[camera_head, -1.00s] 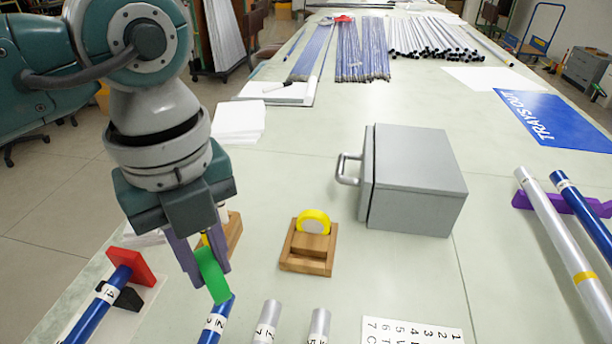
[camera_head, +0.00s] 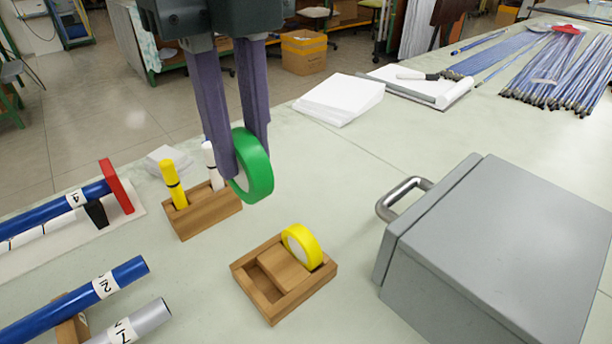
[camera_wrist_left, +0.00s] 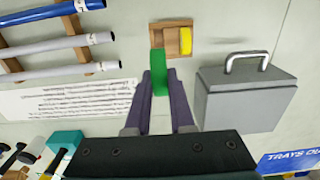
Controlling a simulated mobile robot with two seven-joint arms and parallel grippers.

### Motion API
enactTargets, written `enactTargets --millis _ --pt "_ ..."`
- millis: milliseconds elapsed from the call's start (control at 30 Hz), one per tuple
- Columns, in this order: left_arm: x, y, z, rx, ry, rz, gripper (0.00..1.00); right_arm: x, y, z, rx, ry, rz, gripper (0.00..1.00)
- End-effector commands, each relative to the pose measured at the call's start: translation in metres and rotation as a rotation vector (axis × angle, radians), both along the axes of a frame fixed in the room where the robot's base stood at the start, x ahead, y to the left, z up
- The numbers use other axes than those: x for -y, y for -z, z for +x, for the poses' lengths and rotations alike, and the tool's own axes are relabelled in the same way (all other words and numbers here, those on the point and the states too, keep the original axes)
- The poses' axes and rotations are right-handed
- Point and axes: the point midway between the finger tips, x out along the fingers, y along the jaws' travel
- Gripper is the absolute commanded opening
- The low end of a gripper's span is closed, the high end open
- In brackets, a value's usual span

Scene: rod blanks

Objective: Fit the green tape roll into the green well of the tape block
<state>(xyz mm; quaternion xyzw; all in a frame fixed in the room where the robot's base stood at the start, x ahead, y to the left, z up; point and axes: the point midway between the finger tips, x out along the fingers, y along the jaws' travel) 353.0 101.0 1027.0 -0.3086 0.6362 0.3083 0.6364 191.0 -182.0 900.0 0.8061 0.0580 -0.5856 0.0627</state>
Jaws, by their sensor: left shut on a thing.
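My left gripper (camera_head: 245,160) is shut on the green tape roll (camera_head: 258,172) and holds it upright above the table. The roll hangs behind and a little left of the wooden tape block (camera_head: 323,275) in the head view, apart from it. The yellow tape roll (camera_head: 306,243) stands in the block's far right well. The well at the block's near left looks empty; no green marking shows on it. The left wrist view shows the green roll (camera_wrist_left: 160,78) between the fingers, with the block (camera_wrist_left: 171,43) just beyond. My right gripper is not in view.
A wooden marker holder (camera_head: 210,213) with yellow and white markers stands left of the block, close to the roll. A grey metal box (camera_head: 500,260) with a handle stands on the right. Labelled rods (camera_head: 75,300) lie at the left. Clear table surrounds the block.

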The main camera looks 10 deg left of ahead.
Motion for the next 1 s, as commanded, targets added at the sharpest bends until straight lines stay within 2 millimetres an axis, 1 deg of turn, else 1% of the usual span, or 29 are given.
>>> enactTargets --millis 33,200,233,300,400,567,700,800,1000 --pt "0.001 0.024 -0.002 -0.009 -0.001 -0.003 0.0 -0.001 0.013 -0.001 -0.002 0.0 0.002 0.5" --pt "0.001 0.076 -0.002 -0.007 0.0 -0.003 0.0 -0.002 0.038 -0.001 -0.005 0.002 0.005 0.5" --pt "0.001 0.083 -0.002 -0.007 0.0 -0.004 0.0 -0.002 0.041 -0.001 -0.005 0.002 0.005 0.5" --pt "0.0 0.093 -0.001 -0.006 -0.001 0.001 0.0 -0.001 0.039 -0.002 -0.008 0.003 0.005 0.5" --pt "0.0 0.108 -0.001 -0.003 0.0 0.001 0.0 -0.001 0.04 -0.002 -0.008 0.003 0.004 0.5" --pt "0.0 0.121 -0.001 -0.002 0.001 0.0 0.0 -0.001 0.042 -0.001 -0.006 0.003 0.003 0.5" --pt "0.0 0.145 -0.001 -0.004 0.001 0.001 0.0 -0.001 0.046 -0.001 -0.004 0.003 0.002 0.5" --pt "0.0 0.157 -0.001 -0.002 0.0 0.001 0.0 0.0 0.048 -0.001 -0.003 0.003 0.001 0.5" --pt "0.0 0.159 0.0 0.0 0.002 0.0 0.0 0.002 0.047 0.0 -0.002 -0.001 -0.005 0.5"
